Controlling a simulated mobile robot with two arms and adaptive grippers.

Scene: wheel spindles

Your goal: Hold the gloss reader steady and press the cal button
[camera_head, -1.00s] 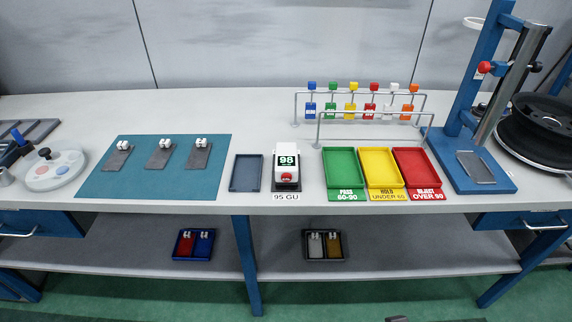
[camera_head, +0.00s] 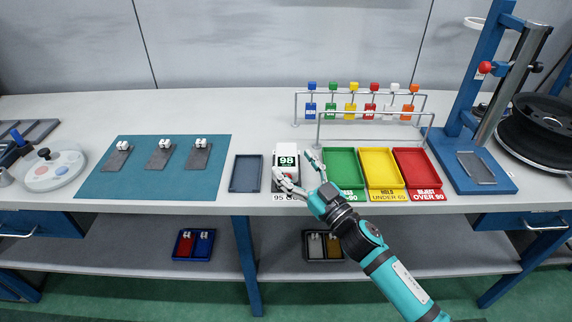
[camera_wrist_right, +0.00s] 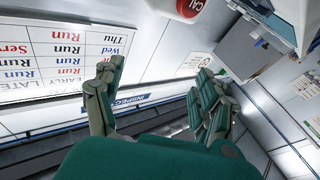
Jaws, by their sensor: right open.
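The gloss reader (camera_head: 287,160) is a white box with a green "98" display, standing upright near the table's front edge. My right gripper (camera_head: 294,164) is open and empty at its front right. One finger crosses in front of the reader's lower face; the other is beside its right side. I cannot tell if they touch it. The red button on the reader's front is mostly hidden by the finger in the head view. The right wrist view shows both open fingers (camera_wrist_right: 157,88) and a red part marked "CAL" (camera_wrist_right: 190,8) at the top edge. My left gripper is not in view.
A dark empty tray (camera_head: 246,173) stands left of the reader. Green (camera_head: 344,153), yellow (camera_head: 382,153) and red (camera_head: 417,153) trays stand to the right, with a rail rack (camera_head: 366,113) behind. A teal mat (camera_head: 120,184) with several grey plates lies left. The table behind the reader is clear.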

